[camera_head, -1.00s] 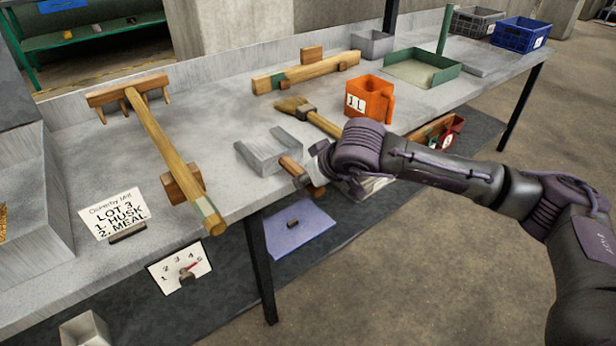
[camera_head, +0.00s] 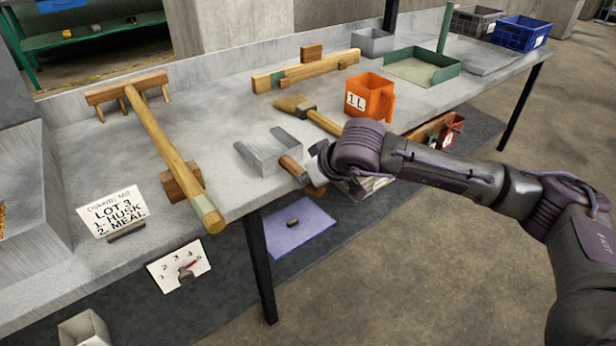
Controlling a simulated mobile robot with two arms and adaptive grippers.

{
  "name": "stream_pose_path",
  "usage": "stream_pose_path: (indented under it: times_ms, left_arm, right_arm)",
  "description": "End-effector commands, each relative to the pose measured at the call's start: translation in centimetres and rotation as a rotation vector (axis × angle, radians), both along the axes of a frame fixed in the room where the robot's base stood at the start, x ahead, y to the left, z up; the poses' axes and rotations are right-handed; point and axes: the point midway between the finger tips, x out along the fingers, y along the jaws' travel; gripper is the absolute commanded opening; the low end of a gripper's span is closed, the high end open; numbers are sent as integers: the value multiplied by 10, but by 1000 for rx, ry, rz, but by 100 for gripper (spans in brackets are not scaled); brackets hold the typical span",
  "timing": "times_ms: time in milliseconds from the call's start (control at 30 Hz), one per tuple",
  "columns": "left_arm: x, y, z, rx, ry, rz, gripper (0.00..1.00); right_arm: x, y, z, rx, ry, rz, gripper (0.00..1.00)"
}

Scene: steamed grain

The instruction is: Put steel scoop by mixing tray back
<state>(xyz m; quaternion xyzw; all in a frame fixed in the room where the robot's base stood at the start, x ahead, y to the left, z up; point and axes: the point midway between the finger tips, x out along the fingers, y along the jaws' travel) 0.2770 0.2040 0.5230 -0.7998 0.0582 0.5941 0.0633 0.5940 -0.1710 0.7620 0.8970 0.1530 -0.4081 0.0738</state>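The steel scoop (camera_head: 268,153) is a grey, open U-shaped pan with a short wooden handle. It is at the front edge of the grey bench, and I cannot tell whether it rests on the bench or is just above it. My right gripper (camera_head: 307,172) is at the handle, with a finger across it and brown wood showing on both sides. It looks shut on the handle; my wrist hides part of the grip. A steel-walled tray with grain (camera_head: 38,200) stands at the left edge, partly cut off. My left gripper is not in view.
A wooden rake (camera_head: 152,135) lies left of the scoop on a wooden block. A lot card (camera_head: 112,212) stands front left. Bench around the scoop's left is clear.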

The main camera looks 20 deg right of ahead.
Motion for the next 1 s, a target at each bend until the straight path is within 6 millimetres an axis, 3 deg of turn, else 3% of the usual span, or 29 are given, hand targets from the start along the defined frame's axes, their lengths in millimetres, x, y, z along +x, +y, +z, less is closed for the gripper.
stream_pose_path:
  times_ms: [367, 400, 567, 867, 1000]
  left_arm:
    - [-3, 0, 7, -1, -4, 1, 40]
    - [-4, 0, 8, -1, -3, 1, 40]
    - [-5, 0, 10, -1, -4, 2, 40]
    - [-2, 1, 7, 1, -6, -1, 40]
    - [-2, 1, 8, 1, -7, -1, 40]
  right_arm:
    - [1, 0, -1, 1, -3, 0, 0]
    - [0, 0, -1, 1, -3, 0, 31]
    - [0, 0, -1, 1, -2, 0, 57]
    - [-1, 0, -3, -1, 2, 0, 58]
    - [-6, -3, 6, 0, -1, -1, 58]
